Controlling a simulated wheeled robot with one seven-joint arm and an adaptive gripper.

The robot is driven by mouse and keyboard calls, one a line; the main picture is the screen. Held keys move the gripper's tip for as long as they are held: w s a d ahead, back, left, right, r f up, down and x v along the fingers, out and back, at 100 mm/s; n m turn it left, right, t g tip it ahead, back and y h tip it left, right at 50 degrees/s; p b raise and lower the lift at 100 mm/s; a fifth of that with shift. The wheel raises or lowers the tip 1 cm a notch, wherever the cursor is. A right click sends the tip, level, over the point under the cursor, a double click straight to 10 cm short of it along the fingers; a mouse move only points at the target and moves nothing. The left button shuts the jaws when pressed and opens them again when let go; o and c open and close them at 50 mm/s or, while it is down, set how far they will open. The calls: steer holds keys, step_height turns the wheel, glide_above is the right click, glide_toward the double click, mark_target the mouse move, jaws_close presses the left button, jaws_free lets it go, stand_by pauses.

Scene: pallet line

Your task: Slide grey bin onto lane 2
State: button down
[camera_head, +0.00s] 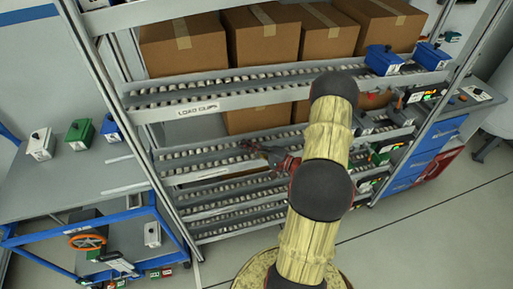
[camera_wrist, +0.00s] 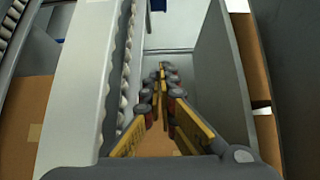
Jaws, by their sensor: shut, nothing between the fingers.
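My gripper (camera_head: 283,162) is shut and empty, at the front of the second roller level (camera_head: 210,160) of the flow rack, partly hidden by my arm. In the wrist view the gripper's fingers (camera_wrist: 162,75) are together, pointing between a roller track (camera_wrist: 122,75) and a plain grey panel (camera_wrist: 225,85). I cannot tell whether this panel belongs to a bin. A small grey bin (camera_head: 362,125) sits at the right end of the second level, right of my arm. No lane number is readable.
A rack upright (camera_head: 130,130) stands left of the lanes. Floor is open at lower right.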

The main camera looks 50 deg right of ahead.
steer(key=shift+w+a, duration=0.35)
steer(key=shift+a, duration=0.25)
stand_by(1.1)
